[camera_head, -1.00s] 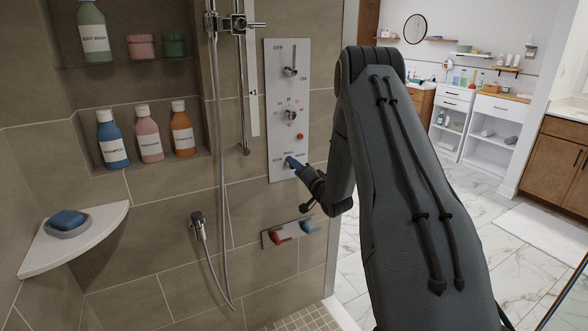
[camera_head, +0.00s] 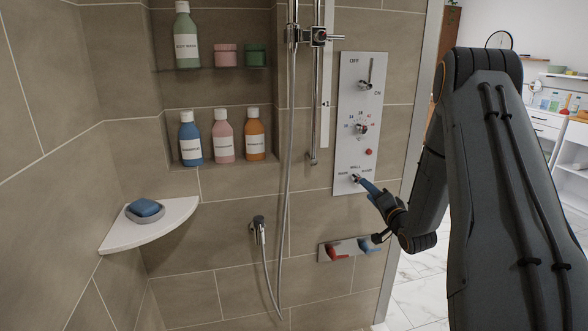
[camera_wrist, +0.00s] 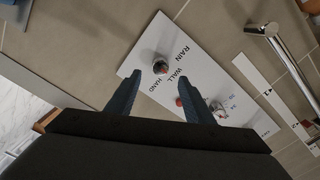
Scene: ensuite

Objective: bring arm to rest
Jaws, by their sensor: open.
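My gripper (camera_head: 367,187) has blue fingers and is at the lower right of the white shower control panel (camera_head: 350,120), close to the lower selector knob (camera_head: 356,178) marked rain, wall and hand. In the wrist view my gripper (camera_wrist: 160,84) is open, its two fingers apart with nothing held between them. The selector knob (camera_wrist: 161,66) shows just beyond and between the fingertips; I cannot tell whether they touch it. My arm reaches in from the right side of the head view, bent at the elbow.
A shower hose and rail (camera_head: 316,90) stand left of the panel. A red-and-blue-marked fixture (camera_head: 350,249) is on the wall below my gripper. A corner shelf (camera_head: 165,226) and a niche with bottles (camera_head: 190,140) are at left. Open floor lies at right.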

